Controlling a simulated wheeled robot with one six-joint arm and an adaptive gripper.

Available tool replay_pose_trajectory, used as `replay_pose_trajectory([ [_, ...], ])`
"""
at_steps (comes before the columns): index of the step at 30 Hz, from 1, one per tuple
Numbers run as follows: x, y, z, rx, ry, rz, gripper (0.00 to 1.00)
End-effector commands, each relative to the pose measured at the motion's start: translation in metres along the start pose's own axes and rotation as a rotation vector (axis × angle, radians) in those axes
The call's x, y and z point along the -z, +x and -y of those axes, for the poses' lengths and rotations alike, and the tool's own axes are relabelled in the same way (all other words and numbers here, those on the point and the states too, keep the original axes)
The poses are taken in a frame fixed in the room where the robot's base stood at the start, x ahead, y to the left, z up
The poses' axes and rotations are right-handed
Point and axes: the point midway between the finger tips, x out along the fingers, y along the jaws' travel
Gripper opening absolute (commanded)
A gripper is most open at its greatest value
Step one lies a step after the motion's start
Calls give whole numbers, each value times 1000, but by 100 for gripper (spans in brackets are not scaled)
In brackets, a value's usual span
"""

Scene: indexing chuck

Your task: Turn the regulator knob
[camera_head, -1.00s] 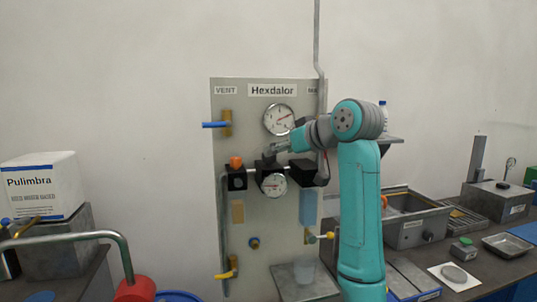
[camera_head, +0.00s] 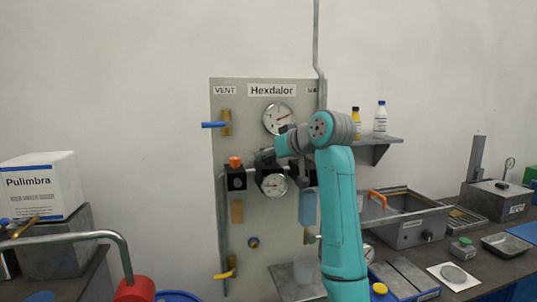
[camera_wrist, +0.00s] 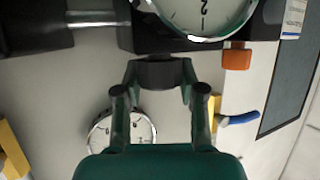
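The black regulator knob (camera_wrist: 160,73) shows in the wrist view between the fingertips of my gripper (camera_wrist: 160,85), below the lower gauge in that picture. The fingers are spread, one on each side of it and very near its sides. I cannot tell whether they press on it. In the head view my gripper (camera_head: 266,155) reaches the panel between the upper gauge (camera_head: 278,118) and the lower gauge (camera_head: 273,184). My gripper and arm hide most of the knob there. The lower gauge also shows at the top of the wrist view (camera_wrist: 200,15).
The grey panel (camera_head: 240,92) carries an orange knob (camera_head: 235,162), a blue vent handle (camera_head: 213,125) and a yellow handle (camera_head: 224,275). A shelf (camera_head: 375,142) with two bottles stands right of the panel.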

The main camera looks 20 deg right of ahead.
Motion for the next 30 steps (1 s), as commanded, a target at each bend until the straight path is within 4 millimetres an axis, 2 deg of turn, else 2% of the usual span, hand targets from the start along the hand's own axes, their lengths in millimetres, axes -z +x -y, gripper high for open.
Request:
replay_pose_trajectory([
  [8,0,0,-1,32,-12,2,5],
  [21,0,0,-1,300,-122,1,5],
  [30,0,0,0,324,-134,-1,5],
])
